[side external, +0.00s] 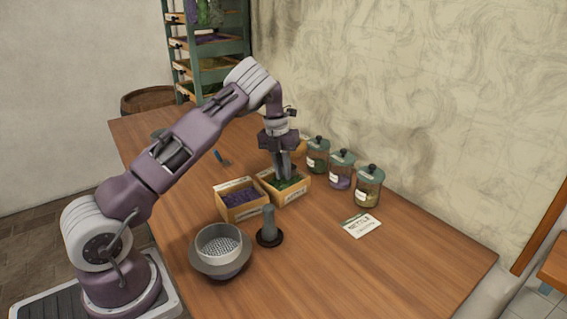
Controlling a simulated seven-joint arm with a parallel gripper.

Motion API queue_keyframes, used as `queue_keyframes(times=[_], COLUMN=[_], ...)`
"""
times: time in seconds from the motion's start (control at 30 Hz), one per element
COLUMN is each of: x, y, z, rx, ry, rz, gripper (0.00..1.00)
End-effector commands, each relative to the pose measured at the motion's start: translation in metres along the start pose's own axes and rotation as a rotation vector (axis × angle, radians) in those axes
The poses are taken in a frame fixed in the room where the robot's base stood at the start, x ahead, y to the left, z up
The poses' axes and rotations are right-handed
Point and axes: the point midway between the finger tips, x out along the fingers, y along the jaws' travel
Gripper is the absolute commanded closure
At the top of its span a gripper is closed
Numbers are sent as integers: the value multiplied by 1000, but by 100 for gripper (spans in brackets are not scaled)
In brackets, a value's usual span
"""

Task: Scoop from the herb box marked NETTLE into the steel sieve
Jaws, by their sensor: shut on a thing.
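The steel sieve (220,245) sits in a wide grey holder (221,268) at the table's near left. An open wooden box (293,195) of green herb stands near the middle of the table. A second wooden box (243,211) of purple herb stands just left of it. Their front labels are too small to read. My gripper (284,175) points down into the green herb box. It is shut on what seems to be a scoop, mostly hidden by the fingers and the box. I cannot tell whether the scoop holds any herb.
A dark-based grey post (269,228) stands between the sieve and the boxes. Several lidded jars (341,170) line the wall side. A card (361,226) lies at the right. The table's right end is clear.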

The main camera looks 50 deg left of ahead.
Motion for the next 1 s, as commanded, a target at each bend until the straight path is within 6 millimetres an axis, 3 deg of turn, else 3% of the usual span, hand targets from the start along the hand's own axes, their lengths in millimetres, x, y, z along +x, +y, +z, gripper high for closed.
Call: queue_keyframes(times=[0.43, 1.0], x=[46, 52], y=[6, 6], z=[0, 0], rx=[1, 2], ry=[1, 0], rz=[0, 0], gripper=[100, 100])
